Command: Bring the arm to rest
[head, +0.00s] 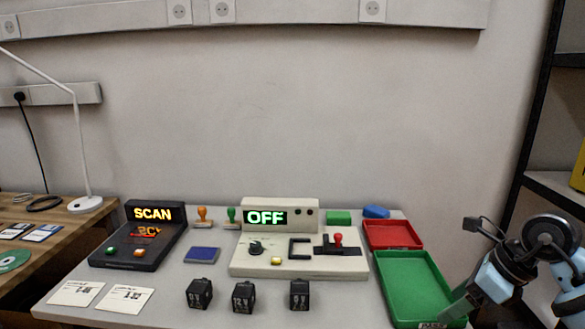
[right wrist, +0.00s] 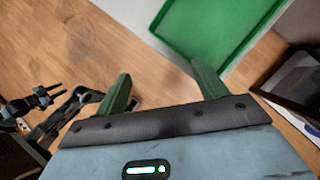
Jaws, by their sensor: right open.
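My right gripper (head: 456,308) is low at the right in the head view, by the near right corner of the green tray (head: 412,283). In the right wrist view its two dark green fingers (right wrist: 162,87) stand wide apart with nothing between them. Wood floor shows beyond the fingers, and the green tray (right wrist: 185,47) lies past their tips at the top. In the head view my right arm bends at the lower right. My left gripper does not show in the head view.
The grey table holds a scanner (head: 152,213), a console reading OFF (head: 266,217), several stamps and blocks, three black cubes (head: 243,297), two cards and a red tray (head: 392,234). A dark shelf (head: 545,185) stands right of my arm. Dark jointed parts (right wrist: 75,102) show at left in the wrist view.

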